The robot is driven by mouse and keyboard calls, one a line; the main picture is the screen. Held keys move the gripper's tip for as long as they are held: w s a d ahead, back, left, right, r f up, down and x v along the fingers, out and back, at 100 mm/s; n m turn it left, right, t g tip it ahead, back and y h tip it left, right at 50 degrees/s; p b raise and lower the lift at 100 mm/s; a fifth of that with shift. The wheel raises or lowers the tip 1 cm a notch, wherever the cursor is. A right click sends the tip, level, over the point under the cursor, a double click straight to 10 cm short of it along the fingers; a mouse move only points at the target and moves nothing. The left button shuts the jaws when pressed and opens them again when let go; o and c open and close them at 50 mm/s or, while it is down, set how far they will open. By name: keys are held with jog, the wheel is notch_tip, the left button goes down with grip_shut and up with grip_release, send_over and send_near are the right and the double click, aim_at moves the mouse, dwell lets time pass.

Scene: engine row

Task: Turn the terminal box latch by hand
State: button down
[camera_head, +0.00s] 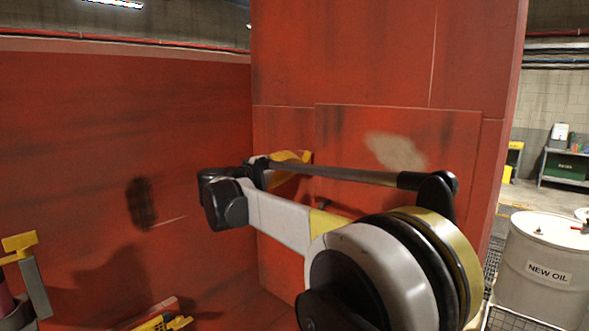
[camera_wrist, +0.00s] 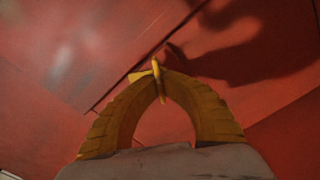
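The yellow latch (camera_wrist: 156,67) is a small winged piece in front of the red panel (camera_wrist: 85,45) in the wrist view. My gripper (camera_wrist: 158,78) has two curved yellow fingers that close in from both sides and meet at the latch, with its bright yellow wing and stem showing between and beyond the tips. In the head view my gripper (camera_head: 305,157) shows partly behind my arm, close to the red box front (camera_head: 450,140). The latch is hidden there by my arm and gripper.
A large red wall (camera_head: 80,130) stands to the left. A white drum marked NEW OIL (camera_head: 545,268) stands at right, with a shelf (camera_head: 566,180) behind it. Yellow fittings (camera_head: 20,242) stick up at the lower left.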

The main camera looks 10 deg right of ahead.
jog(key=n+b, duration=0.1)
jog(key=n, duration=0.5)
dwell(0.5)
jog(key=c, duration=1.8)
grip_release()
jog(key=shift+o, duration=1)
jog(key=shift+d, duration=0.1)
jog(key=shift+w+d, duration=0.15)
jog(key=shift+f, duration=0.1)
